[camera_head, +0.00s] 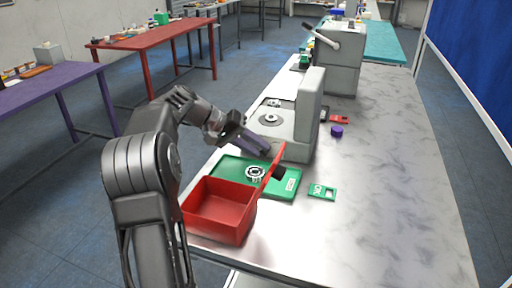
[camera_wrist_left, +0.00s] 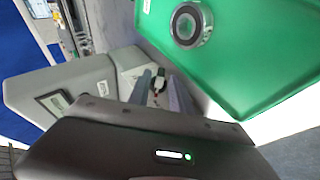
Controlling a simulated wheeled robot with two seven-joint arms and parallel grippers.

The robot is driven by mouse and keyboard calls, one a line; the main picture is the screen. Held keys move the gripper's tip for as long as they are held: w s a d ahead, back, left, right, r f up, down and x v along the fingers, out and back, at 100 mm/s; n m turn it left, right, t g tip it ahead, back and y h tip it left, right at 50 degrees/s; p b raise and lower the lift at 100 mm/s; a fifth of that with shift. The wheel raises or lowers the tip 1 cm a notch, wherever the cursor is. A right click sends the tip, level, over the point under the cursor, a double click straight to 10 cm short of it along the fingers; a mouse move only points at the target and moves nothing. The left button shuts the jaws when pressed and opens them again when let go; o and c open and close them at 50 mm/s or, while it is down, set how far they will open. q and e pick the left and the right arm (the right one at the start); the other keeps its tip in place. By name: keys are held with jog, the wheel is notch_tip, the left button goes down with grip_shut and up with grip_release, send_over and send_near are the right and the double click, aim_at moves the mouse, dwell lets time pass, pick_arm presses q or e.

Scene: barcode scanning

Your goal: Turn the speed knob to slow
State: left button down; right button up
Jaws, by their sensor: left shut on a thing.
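In the left wrist view the two fingers (camera_wrist_left: 158,84) are shut on a small dark knob (camera_wrist_left: 158,80) on the machine's pale face. A pale patch and a small red mark show near the knob; I cannot read its setting. In the head view the fingers hide the knob. My right gripper is not in view.
A green tray (camera_head: 283,191) with a round metal part (camera_head: 255,173) lies just below the gripper. The table's right side is clear.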

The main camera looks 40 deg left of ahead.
pick_arm(q)
jog(key=shift+d+f, duration=0.15)
jog(key=shift+f, duration=0.05)
jog(key=c, duration=1.5)
grip_release()
jog(key=shift+r, duration=0.1)
jog(key=shift+s+a+r, duration=0.2)
jog(key=shift+a+r, duration=0.1)
jog(key=shift+a, duration=0.05)
jog(key=v, duration=0.4)
jog(key=shift+s+r, duration=0.1)
jog(key=shift+s+a+r+p, duration=0.15)
jog(key=shift+r+p, duration=0.15)
jog(key=shift+p, duration=0.25)
jog(key=shift+s+a+r+p, duration=0.2)
jog(key=shift+r+p, duration=0.1)
jog(key=shift+p, duration=0.2)
jog(key=shift+s+a+r+p, duration=0.2)
jog(key=shift+s+a+p, duration=0.1)
jog(key=shift+s+p, duration=0.25)
